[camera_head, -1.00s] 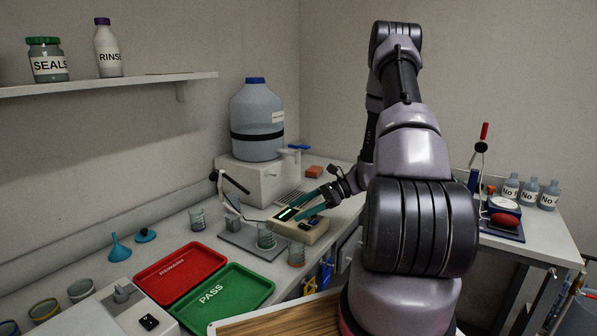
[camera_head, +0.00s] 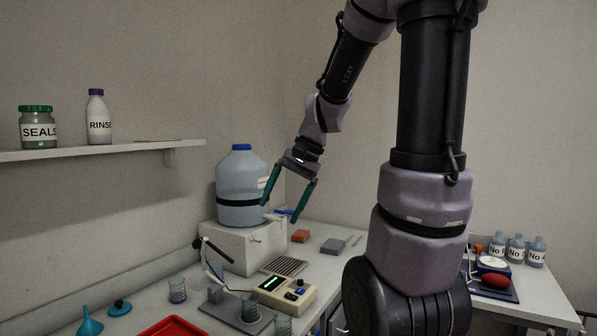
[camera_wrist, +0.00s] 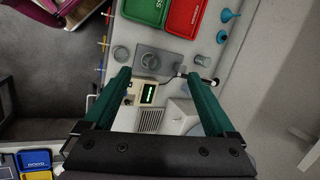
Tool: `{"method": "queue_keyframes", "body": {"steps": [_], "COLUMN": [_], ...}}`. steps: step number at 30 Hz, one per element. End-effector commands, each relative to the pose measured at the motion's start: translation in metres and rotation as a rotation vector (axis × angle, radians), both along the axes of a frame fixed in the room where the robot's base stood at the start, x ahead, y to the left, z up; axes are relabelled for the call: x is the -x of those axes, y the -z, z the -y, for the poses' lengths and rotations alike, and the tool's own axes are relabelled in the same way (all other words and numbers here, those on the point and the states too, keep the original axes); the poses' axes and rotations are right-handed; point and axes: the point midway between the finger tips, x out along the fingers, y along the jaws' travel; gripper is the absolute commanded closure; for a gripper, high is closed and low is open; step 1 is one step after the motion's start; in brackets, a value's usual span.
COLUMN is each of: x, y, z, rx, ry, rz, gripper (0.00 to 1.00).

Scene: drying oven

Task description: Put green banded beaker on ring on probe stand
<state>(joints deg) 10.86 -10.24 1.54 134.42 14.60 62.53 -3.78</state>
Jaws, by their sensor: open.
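My gripper (camera_head: 279,211) is open and empty, raised in front of the big water carboy and above the bench. Its fingers also show in the wrist view (camera_wrist: 158,75), with the bench below. The probe stand (camera_head: 215,293) has a grey base plate and an upright post. A clear beaker (camera_head: 250,307) with a greenish tint stands at the plate. A second beaker (camera_head: 283,325) is at its right, cut by the frame edge. A third beaker (camera_head: 178,290) stands left of the stand. The band colours are too small to tell surely, and I cannot make out the ring clearly.
A beige meter (camera_head: 283,291) with a lit display sits right of the stand. The carboy (camera_head: 241,185) stands on a white box (camera_head: 243,246) behind. A red tray (camera_head: 173,328) is at the front. A side bench (camera_head: 535,295) holds bottles.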

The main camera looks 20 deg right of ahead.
Motion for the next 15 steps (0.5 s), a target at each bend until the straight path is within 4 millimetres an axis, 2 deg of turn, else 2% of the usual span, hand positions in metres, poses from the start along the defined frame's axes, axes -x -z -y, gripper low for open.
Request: {"method": "queue_keyframes", "body": {"steps": [1, 6, 12, 15], "x": [0.011, 0.045, 0.077, 0.086], "y": [-0.014, -0.049, -0.077, -0.085], "z": [-0.003, -0.003, 0.0, 0.001], "rx": [0.042, 0.176, 0.293, 0.326], "ry": [-0.031, -0.118, -0.186, -0.204], "rz": [0.061, 0.247, 0.431, 0.488], "gripper": [0.09, 0.09, 0.09, 0.09]}}
